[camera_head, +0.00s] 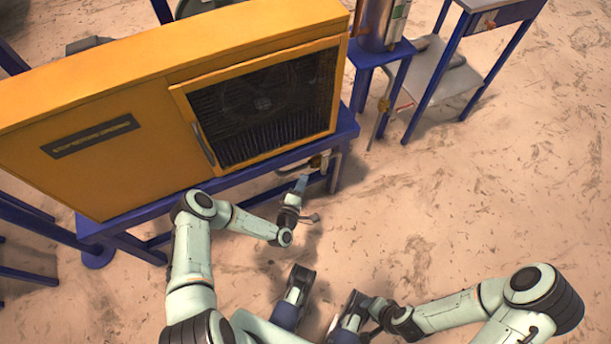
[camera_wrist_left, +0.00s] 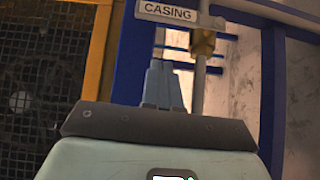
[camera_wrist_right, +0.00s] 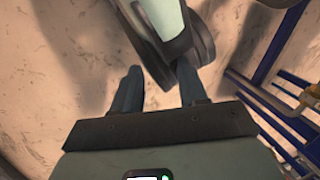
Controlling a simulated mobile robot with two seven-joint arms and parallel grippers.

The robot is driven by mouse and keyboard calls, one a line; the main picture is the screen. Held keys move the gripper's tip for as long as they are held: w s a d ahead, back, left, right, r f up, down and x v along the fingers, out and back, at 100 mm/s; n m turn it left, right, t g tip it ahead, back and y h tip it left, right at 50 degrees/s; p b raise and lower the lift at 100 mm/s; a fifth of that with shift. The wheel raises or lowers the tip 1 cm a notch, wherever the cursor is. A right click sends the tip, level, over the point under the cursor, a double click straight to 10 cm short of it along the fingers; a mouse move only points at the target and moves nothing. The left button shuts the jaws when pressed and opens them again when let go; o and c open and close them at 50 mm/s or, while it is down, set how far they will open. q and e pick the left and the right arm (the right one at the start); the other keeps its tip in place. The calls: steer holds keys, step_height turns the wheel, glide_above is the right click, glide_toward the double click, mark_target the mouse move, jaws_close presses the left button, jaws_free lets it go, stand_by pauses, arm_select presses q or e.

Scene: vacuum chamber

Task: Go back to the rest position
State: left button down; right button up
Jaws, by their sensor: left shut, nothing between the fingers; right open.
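My left gripper (camera_head: 301,184) is stretched forward in the head view, close to the front edge of the blue stand under the yellow cabinet. In the left wrist view its fingers (camera_wrist_left: 163,86) are together with nothing between them. They point toward a pipe with a brass fitting (camera_wrist_left: 203,42) below a CASING label (camera_wrist_left: 180,12); I cannot tell the exact gap. My right arm (camera_head: 455,312) is bent low at the right of the head view, its gripper hard to make out there. In the right wrist view my right gripper (camera_wrist_right: 158,88) is open and empty, with part of my own body just beyond its fingers.
The yellow cabinet (camera_head: 95,110) with a dark mesh door (camera_head: 265,105) stands on a blue frame (camera_head: 348,122) at the left. A metal cylinder (camera_head: 375,22) and a blue-legged table (camera_head: 480,55) stand behind. The floor (camera_head: 480,190) at the right is clear.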

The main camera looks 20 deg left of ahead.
arm_select(q)
steer(key=s, duration=0.6)
steer(key=shift+s+d+p, duration=0.15)
steer(key=shift+d+p, duration=0.2)
steer(key=shift+p, duration=0.05)
arm_select(e)
steer(key=shift+s+a+r+g, duration=0.3)
steer(key=shift+s+a+r, duration=0.05)
steer(key=shift+s+r, duration=0.3)
arm_select(q)
steer(key=s+d+r+m+g+h+p, duration=0.4)
steer(key=s+d+m+g+h+p, duration=0.2)
steer(key=s+d+m+g+p, duration=0.35)
steer(key=s+r+m+g+p, duration=0.2)
steer(key=s+r+g, duration=0.2)
steer(key=s, duration=0.4)
steer(key=s+r+m+g+y+p, duration=0.1)
steer(key=s+r+m+g+p, duration=0.2)
steer(key=s, duration=0.5)
steer(key=shift+a+r+g, duration=0.4)
steer(key=shift+r+g, duration=0.3)
steer(key=shift+g, duration=0.45)
arm_select(e)
step_height(320, 180, up, 14)
steer(key=s+g, duration=0.1)
steer(key=shift+s+a+r+y, duration=0.2)
steer(key=shift+a+y, duration=0.1)
steer(key=shift+a, duration=0.1)
steer(key=shift+w, duration=0.1)
